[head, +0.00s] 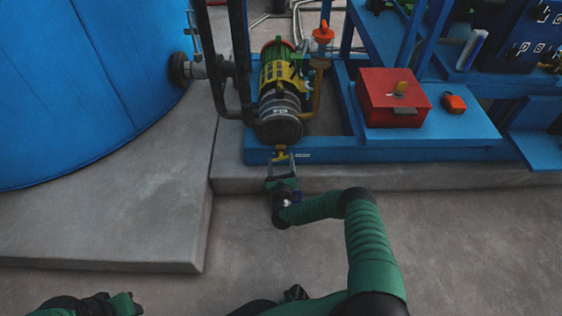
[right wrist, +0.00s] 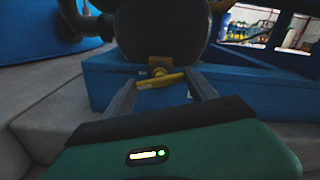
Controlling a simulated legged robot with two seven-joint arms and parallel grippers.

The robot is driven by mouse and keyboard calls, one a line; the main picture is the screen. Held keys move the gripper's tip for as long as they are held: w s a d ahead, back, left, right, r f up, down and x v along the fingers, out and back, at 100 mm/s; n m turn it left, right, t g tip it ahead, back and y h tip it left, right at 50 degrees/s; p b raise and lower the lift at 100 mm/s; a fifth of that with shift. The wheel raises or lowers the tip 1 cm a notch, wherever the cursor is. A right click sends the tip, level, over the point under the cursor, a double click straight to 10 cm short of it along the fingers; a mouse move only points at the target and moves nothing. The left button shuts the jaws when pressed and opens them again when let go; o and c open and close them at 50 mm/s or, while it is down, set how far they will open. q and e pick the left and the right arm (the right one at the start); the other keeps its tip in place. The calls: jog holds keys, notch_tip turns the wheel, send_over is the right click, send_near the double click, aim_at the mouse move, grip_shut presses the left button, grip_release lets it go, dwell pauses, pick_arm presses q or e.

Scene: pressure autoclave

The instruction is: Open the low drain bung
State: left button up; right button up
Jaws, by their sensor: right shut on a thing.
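The low drain bung (head: 280,152) is a small yellow fitting below the dark front end of the pump, at the edge of the blue skid. In the right wrist view the bung (right wrist: 160,78) shows as a yellow bar with a rounded boss behind it. My right gripper (head: 281,160) reaches up to it from the front. Its two grey fingers are on either side of the yellow bar and shut on it, also seen in the right wrist view (right wrist: 162,85). My left arm shows only partly at the bottom left, and its fingertips cannot be made out.
The pump (head: 280,95) stands on the blue skid frame (head: 400,153). A red box (head: 393,97) and an orange-red item (head: 454,104) sit to its right. A large blue tank (head: 80,90) stands at left on a concrete plinth (head: 150,215). The floor in front is clear.

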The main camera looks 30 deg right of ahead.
jog(key=shift+a+f+n+p, duration=0.1)
jog(key=shift+n+p, duration=0.6)
jog(key=shift+n, duration=4.2)
jog(key=shift+a+f+n+p, duration=0.15)
jog(key=shift+n+p, duration=0.5)
jog(key=shift+n, duration=4.25)
jog(key=shift+f+n+p, duration=0.1)
jog(key=shift+n+p, duration=0.6)
jog(key=shift+n, duration=4.2)
jog(key=shift+s, duration=0.1)
jog(key=o, duration=1.2)
jog(key=shift+f, duration=0.1)
jog(key=shift+c, duration=0.2)
jog(key=shift+o, duration=1)
jog(key=shift+d+r, duration=0.1)
jog(key=shift+r, duration=0.1)
